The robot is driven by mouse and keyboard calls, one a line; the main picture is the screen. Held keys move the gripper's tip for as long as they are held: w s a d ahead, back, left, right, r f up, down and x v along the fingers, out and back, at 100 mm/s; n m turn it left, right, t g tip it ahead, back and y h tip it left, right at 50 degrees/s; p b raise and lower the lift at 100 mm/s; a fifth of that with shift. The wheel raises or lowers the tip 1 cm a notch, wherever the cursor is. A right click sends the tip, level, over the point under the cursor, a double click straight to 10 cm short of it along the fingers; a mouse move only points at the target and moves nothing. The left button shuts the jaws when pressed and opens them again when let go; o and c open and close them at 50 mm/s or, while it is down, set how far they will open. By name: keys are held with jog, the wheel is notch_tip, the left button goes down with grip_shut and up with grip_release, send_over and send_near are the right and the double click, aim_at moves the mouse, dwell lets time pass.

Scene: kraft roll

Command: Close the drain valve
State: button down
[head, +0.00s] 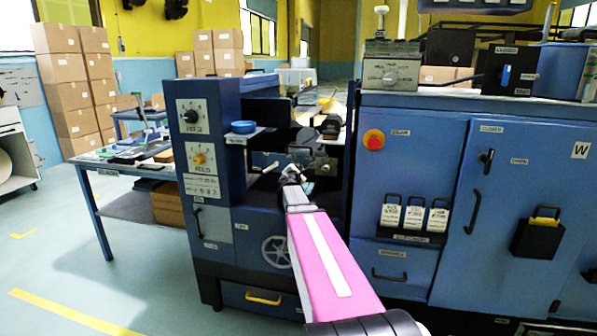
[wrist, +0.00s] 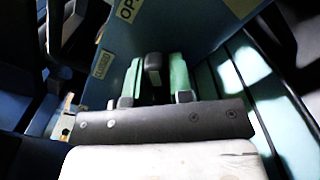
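My gripper (head: 291,176) reaches from my pink arm into the middle bay of the blue machine. In the wrist view its two green-sided fingers (wrist: 153,82) stand apart. A dark upright handle (wrist: 152,65), which looks like the valve lever, shows between them, with what look like gaps on both sides. I cannot tell whether either finger touches it. Behind it is a blue-grey panel (wrist: 190,30) with a partly cut-off label starting "OP" (wrist: 128,10) and a smaller label (wrist: 102,63) that seems to read "CLOSED". In the head view the valve is not clearly made out behind my gripper.
A spoked handwheel (head: 277,252) is below. A blue cabinet (head: 515,210) with a red button (head: 374,139) bounds the right. Open floor lies left.

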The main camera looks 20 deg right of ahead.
jog(key=shift+n, duration=0.3)
jog(key=n, duration=0.3)
jog(key=shift+n, duration=0.3)
jog(key=n, duration=1.3)
jog(key=shift+n, duration=0.3)
dwell(0.3)
jog(key=c, duration=1.1)
grip_release()
